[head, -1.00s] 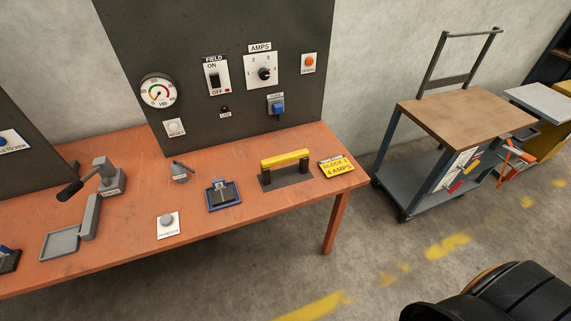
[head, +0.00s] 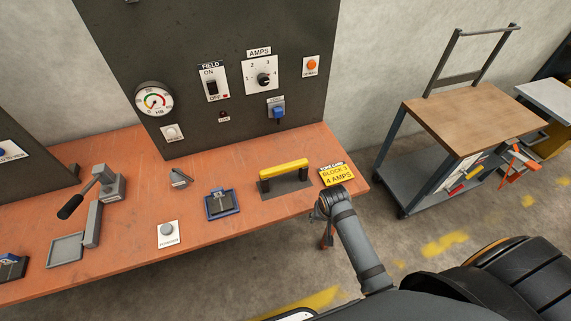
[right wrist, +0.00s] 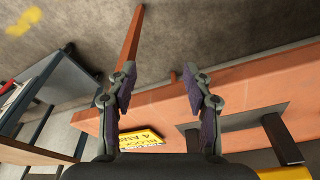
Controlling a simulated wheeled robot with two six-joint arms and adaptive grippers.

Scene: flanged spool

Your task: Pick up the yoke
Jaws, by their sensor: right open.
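The yoke (head: 284,169) has a yellow bar on two black posts and stands upright on a dark plate (head: 290,187) on the orange bench, right of its middle. In the right wrist view, the yoke's black post (right wrist: 283,141) and yellow bar are cut off at the lower right. My right gripper (right wrist: 160,92) is open and empty, its two fingers spread apart over the bench's front edge, beside the yoke and not touching it. In the head view my right wrist is at the bench's front right corner, and its fingers are mostly hidden. My left gripper is not in view.
A yellow sign (head: 338,174) lies right of the yoke, close to my wrist. A blue-framed device (head: 221,203) and a round button plate (head: 167,234) are to its left. The dark panel (head: 205,40) rises behind. A cart (head: 470,115) stands at the right.

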